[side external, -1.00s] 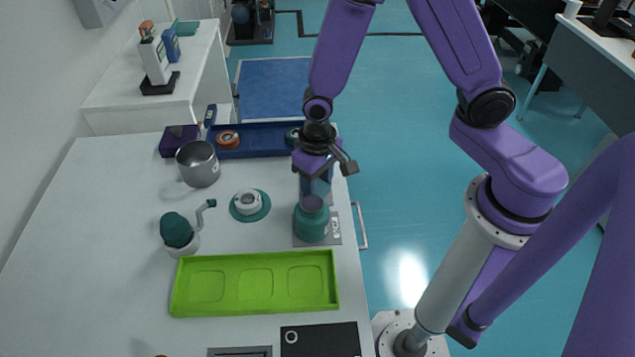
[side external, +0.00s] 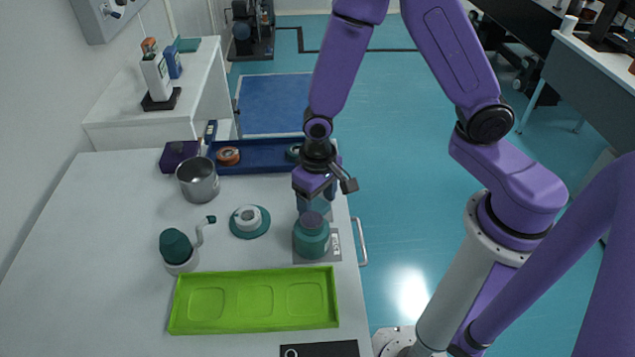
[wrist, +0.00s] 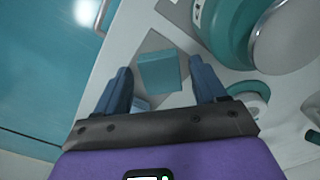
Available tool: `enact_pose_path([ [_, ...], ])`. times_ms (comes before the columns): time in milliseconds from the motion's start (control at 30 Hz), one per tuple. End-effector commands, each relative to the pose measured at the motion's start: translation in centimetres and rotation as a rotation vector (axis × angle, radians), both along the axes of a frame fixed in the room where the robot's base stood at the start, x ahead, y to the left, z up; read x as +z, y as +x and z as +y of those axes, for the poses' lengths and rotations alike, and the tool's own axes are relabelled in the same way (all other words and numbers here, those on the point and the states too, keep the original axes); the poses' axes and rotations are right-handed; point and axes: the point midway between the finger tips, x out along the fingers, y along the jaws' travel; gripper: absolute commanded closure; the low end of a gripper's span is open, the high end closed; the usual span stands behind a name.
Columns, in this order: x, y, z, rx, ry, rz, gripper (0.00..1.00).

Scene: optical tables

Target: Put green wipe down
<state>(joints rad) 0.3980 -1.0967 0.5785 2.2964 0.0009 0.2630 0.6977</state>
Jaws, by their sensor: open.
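The green wipe (wrist: 163,71) shows in the wrist view as a small teal square over a grey plate (wrist: 150,42). It sits between the tips of my gripper (wrist: 160,66), whose two blue fingers stand apart on either side of it, with gaps visible. I cannot tell its height above the plate. The jar hides the space below the fingertips and I cannot make out the wipe there.
A lime green tray (side external: 255,322) lies in front. A white dispenser with a teal top (side external: 176,246), a white ring on a teal disc (side external: 249,220) and a metal cup (side external: 198,179) stand left. A blue tray (side external: 262,166) lies behind. The table's right edge is close.

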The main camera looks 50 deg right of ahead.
Motion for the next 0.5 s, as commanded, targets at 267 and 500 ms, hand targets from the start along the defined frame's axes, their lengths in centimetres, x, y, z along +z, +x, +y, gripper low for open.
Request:
enact_pose_path([
  [267,3.3,0.1,0.0,0.000,0.003,-0.004,0.29],
  [500,7.0,0.1,0.1,0.000,0.004,-0.005,0.29],
])
